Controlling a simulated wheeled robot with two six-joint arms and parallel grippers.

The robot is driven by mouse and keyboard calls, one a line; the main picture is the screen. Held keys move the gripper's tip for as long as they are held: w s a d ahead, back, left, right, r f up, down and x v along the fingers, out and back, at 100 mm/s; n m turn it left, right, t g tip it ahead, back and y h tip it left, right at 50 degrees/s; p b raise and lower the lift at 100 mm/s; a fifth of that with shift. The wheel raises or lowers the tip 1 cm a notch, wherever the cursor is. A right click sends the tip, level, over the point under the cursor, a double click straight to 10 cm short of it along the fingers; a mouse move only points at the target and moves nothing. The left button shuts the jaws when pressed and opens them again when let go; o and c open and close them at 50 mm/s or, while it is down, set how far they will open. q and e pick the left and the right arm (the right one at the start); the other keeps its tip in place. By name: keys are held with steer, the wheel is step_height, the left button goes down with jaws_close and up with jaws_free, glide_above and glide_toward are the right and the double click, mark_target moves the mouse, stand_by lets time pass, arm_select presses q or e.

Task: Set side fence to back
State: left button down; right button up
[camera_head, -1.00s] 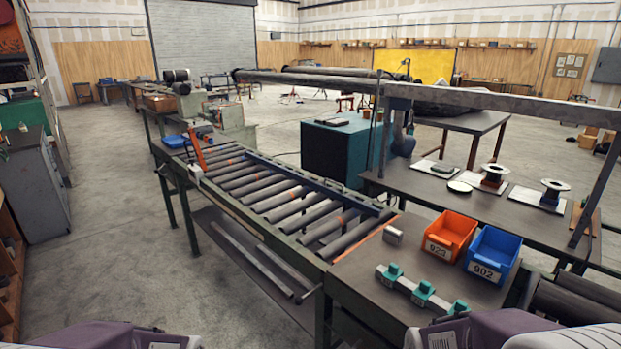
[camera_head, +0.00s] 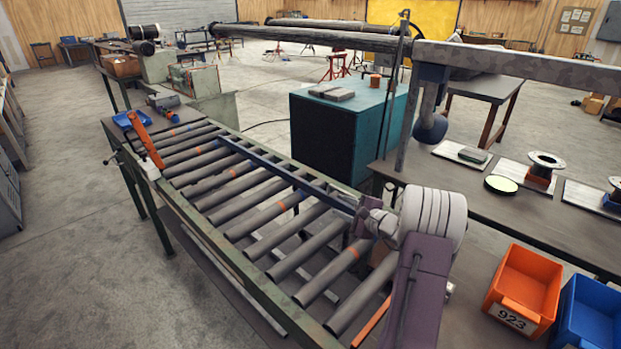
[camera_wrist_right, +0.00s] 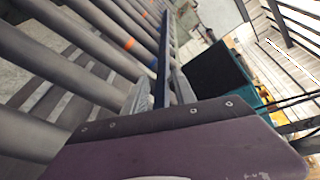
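The side fence (camera_head: 285,175) is a long blue bar running lengthwise over the conveyor rollers, near the rail on the teal cabinet's side. Short roller ends show beyond it. My right gripper (camera_head: 366,218) is at the near end of the fence. In the right wrist view, the fence (camera_wrist_right: 164,50) runs between the two grey fingers of my right gripper (camera_wrist_right: 160,88). A finger stands on each side of the bar, with narrow gaps seeming to show, so it looks open around it. My wrist hides the fence's near end. My left gripper is out of view.
The roller conveyor (camera_head: 183,222) has green rails and an orange upright arm (camera_head: 147,139) at its far left. A teal cabinet (camera_head: 345,135) stands behind it. Orange (camera_head: 525,285) and blue (camera_head: 590,315) bins are at the right. A grey overhead beam (camera_head: 520,62) crosses the right side.

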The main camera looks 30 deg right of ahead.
mark_target(347, 194)
steer(key=d+m+h, duration=0.2)
steer(key=d, duration=0.4)
steer(key=shift+t, duration=0.3)
steer(key=p+x, duration=0.1)
steer(key=x, duration=0.7)
steer(key=shift+w+a+f+p, duration=0.1)
steer(key=shift+w+f+p, duration=0.1)
steer(key=shift+w+p, duration=0.15)
steer(key=shift+c, duration=0.2)
jaws_close()
